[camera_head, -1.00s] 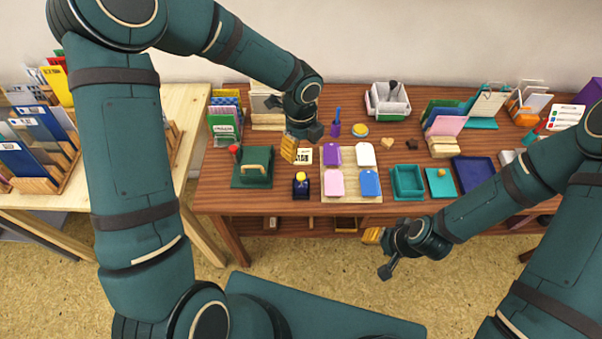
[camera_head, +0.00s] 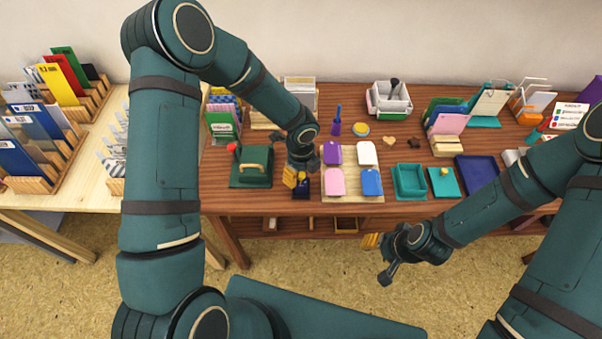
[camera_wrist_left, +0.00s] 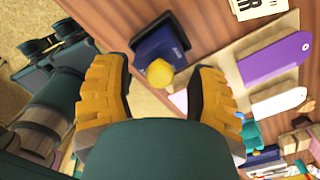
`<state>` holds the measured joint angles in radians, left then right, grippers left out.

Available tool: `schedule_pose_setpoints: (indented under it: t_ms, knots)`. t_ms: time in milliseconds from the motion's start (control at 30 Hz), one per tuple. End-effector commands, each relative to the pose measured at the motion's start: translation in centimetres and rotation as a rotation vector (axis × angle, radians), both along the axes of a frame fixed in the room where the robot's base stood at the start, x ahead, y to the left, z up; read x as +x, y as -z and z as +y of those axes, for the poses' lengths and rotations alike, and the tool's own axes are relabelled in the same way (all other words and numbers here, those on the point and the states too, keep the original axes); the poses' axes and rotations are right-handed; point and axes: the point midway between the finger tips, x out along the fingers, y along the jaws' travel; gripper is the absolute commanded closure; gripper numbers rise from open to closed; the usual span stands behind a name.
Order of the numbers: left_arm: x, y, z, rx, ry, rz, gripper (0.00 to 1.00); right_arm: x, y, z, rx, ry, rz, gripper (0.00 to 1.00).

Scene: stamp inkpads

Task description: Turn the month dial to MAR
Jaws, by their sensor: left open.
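The month dial is a dark blue block (camera_wrist_left: 160,45) with a round yellow knob (camera_wrist_left: 159,73). Small pale lettering shows on the block in the left wrist view but is too small to read surely. In the head view the block (camera_head: 301,193) stands near the table's front edge, its knob (camera_head: 302,176) partly hidden. My left gripper (camera_head: 294,179) is open at the dial. In the left wrist view its orange fingers (camera_wrist_left: 158,84) stand either side of the knob with gaps, apart from it. My right gripper (camera_head: 371,241) hangs in front of the table; its opening is unclear.
Right of the dial, a pale tray (camera_head: 353,198) holds purple, white, pink and blue inkpads. A dark green box with a handle (camera_head: 251,178) stands to the left. A teal tray (camera_head: 409,180) lies further right. A white card (camera_wrist_left: 258,8) lies behind the dial.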

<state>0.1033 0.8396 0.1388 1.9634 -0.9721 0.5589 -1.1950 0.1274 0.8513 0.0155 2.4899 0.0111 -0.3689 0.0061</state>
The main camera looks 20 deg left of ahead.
Motion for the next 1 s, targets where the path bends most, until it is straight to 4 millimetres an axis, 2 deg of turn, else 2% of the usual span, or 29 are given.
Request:
schedule_pose_setpoints:
  t_ms: [267,300,367,400,467,1000]
  knots:
    - [-0.01,0.13,-0.02,0.000,0.000,0.000,0.43,-0.02,0.00,0.01,0.000,0.000,0.000,0.53]
    - [-0.01,0.13,-0.02,0.000,0.000,0.000,0.47,-0.01,0.00,0.01,0.000,0.000,0.000,0.53]
    - [-0.01,0.12,-0.02,0.000,0.000,0.000,0.68,-0.01,0.00,0.00,0.000,0.000,0.000,0.53]
    - [-0.01,0.12,-0.02,0.000,0.000,0.000,0.82,-0.01,0.00,0.00,0.000,0.000,0.000,0.53]
    - [-0.01,0.12,-0.03,0.000,0.000,0.000,1.00,0.00,0.00,0.00,0.000,0.000,0.000,0.53]
    - [-0.03,0.21,-0.07,-0.001,-0.054,0.000,1.00,-0.12,0.50,0.02,0.000,-0.002,0.002,0.53]
